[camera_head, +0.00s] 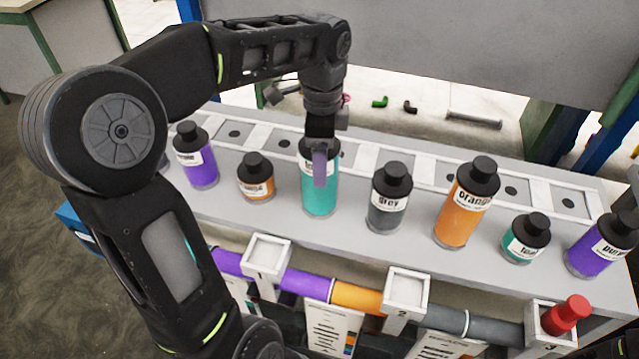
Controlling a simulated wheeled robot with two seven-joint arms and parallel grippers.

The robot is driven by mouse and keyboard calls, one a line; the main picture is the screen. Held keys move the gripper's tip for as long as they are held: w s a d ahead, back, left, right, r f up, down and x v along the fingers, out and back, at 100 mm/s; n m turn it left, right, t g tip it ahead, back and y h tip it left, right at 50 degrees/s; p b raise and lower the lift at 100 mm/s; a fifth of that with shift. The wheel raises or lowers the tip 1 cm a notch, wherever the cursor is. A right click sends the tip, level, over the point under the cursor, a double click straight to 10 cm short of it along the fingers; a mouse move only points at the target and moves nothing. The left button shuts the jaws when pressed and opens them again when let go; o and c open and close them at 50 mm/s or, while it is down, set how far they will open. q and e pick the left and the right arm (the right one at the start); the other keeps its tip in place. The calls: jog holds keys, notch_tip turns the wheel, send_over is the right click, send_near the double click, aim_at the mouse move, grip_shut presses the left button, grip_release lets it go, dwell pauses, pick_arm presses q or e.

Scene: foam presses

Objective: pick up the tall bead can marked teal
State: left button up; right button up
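The tall teal can (320,198) stands upright on the grey shelf, with a dark cap and a white label partly covered by my gripper. My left gripper (320,165) points down over its top. One finger lies across the front of the cap, label and upper body; the other finger is hidden, so I cannot tell whether it grips. A short teal can (525,240) stands further right.
On the shelf (470,270), a purple can (201,172) and small orange can (257,184) stand left of the tall teal can. A grey can (388,210), tall orange can (460,220) and another purple can (592,255) stand right. Numbered white blocks (265,258) line the front.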

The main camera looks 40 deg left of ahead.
pick_arm(q)
grip_shut()
jog(key=shift+r, duration=0.1)
dwell(0.3)
notch_tip(320, 180, up, 5)
jog(key=shift+w+f, duration=0.1)
jog(key=shift+f, duration=0.1)
notch_tip(320, 180, up, 4)
jog(key=p, duration=0.4)
jog(key=shift+r, duration=0.2)
jog(key=shift+r+p, duration=0.45)
jog(key=shift+p, duration=0.1)
